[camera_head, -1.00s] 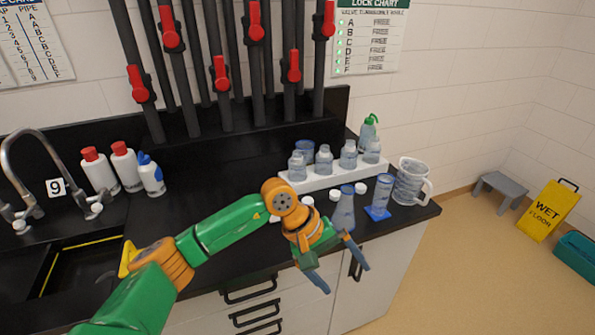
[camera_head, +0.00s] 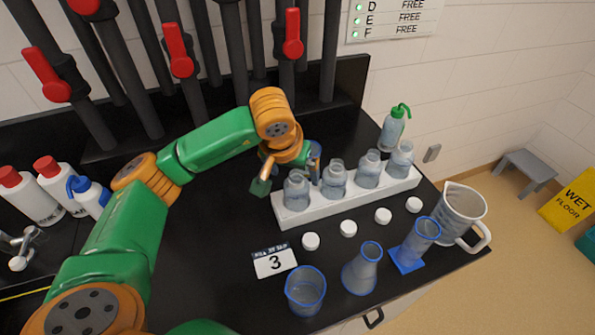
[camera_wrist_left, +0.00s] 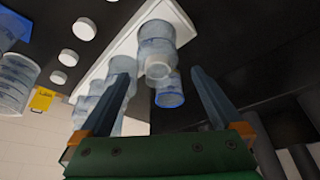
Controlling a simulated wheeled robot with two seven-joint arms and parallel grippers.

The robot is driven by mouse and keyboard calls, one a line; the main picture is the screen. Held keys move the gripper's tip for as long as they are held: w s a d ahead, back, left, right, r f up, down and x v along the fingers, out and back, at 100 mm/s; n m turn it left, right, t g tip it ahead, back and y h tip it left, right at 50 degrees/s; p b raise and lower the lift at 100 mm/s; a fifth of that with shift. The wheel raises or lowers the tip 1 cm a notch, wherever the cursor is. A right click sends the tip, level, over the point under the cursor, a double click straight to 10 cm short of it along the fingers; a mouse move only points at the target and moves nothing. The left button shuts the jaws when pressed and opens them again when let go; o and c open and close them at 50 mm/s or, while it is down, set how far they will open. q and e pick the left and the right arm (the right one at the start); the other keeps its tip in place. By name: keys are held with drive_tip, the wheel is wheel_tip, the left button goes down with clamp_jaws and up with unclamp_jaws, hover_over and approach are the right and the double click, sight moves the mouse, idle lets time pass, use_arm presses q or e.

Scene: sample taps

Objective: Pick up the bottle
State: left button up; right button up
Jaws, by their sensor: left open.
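Several clear bottles stand in a white rack on the black counter. The leftmost bottle (camera_head: 296,190) is nearest my left gripper (camera_head: 287,172). That gripper is open and empty, pointing down over the rack's left end, its far finger partly hidden. In the left wrist view, this bottle (camera_wrist_left: 157,42) appears ahead between the two spread fingers of my left gripper (camera_wrist_left: 160,82), apart from them. The other bottles, such as the second one (camera_head: 334,180), stand along the rack to the right. Which bottle is meant cannot be told. My right gripper is out of view.
The white rack (camera_head: 306,213) has several white caps in front. A number 3 card (camera_head: 274,262), a beaker (camera_head: 306,292), a flask (camera_head: 362,270), a cylinder (camera_head: 420,240) and a jug (camera_head: 461,212) stand nearer the front. A green-topped wash bottle (camera_head: 392,130) stands behind.

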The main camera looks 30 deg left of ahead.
sight(296, 187)
use_arm(q)
drive_tip(key=shift+w+f+p, duration=0.1)
drive_tip(key=shift+f+p, duration=0.2)
drive_tip(key=shift+f, duration=0.05)
drive_tip(key=shift+s+d+f+p, duration=0.15)
drive_tip(key=shift+f+p, duration=0.3)
drive_tip(key=shift+p, duration=0.15)
drive_tip(key=shift+s+d+f+p, duration=0.1)
drive_tip(key=shift+f+p, duration=0.35)
drive_tip(key=shift+p, duration=0.1)
drive_tip(key=x, duration=0.3)
drive_tip(key=shift+f, duration=0.25)
drive_tip(key=shift+w+a+f, duration=0.1)
drive_tip(key=shift+w+a, duration=0.05)
drive_tip(key=shift+w, duration=0.1)
drive_tip(key=shift+c, duration=0.4)
drive_tip(key=shift+s, duration=0.2)
drive_tip(key=c, duration=1.1)
drive_tip(key=shift+c, duration=0.7)
drive_tip(key=shift+w, duration=0.1)
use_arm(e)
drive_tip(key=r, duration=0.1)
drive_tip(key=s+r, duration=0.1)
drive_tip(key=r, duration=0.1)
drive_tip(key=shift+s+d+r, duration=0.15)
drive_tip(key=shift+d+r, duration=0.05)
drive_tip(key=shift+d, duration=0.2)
